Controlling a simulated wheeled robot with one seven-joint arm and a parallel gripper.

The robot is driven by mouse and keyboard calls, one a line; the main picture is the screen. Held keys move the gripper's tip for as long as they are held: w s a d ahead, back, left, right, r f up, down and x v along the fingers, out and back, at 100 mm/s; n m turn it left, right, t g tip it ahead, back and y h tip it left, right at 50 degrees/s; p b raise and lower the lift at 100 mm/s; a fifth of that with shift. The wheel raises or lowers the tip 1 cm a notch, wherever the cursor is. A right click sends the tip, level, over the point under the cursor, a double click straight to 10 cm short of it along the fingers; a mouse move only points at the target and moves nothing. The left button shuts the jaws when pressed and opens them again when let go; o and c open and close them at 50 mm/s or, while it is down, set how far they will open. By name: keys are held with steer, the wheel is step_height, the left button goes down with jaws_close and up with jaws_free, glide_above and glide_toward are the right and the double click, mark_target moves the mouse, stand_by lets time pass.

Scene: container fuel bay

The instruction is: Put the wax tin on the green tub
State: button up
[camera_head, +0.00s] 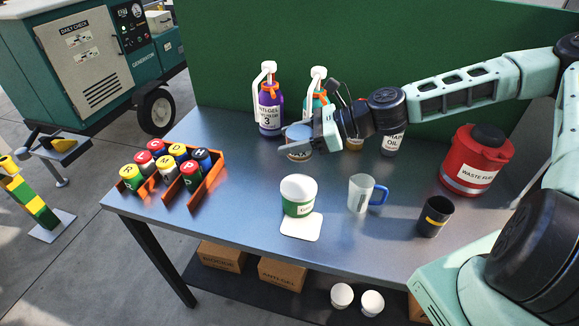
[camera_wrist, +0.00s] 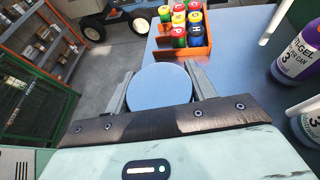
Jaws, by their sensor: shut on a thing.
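The wax tin (camera_head: 297,132), round with a blue-grey top and a pale label, is in my gripper (camera_head: 302,147). The wrist view shows its flat round top (camera_wrist: 160,88) between the two fingers of my gripper (camera_wrist: 160,80), which is shut on it. The tin looks upright; whether it clears the table is hard to tell. The green tub (camera_head: 298,207), with a white lid, stands upright nearer the front of the table. In the head view the tin is behind the tub, apart from it. Nothing is on the tub's lid.
A white mat (camera_head: 301,226) lies at the tub's front. A clear mug (camera_head: 360,194), a dark cup (camera_head: 434,217) and a red waste fuel can (camera_head: 475,163) stand right. An orange rack (camera_head: 208,184) of colored cans is left. Pump bottles (camera_head: 269,105) stand behind.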

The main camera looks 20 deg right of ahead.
step_height(320, 180, down, 9)
steer(key=shift+w+r+p, duration=0.1)
steer(key=shift+p, duration=0.85)
steer(key=shift+f, duration=0.45)
steer(key=shift+f, duration=0.15)
steer(key=shift+f, duration=0.25)
steer(key=o, duration=1.1)
steer(key=shift+r, duration=0.1)
steer(key=shift+r, duration=0.35)
steer(key=b+v, duration=0.3)
steer(key=v, duration=0.9)
steer(key=shift+b, duration=0.3)
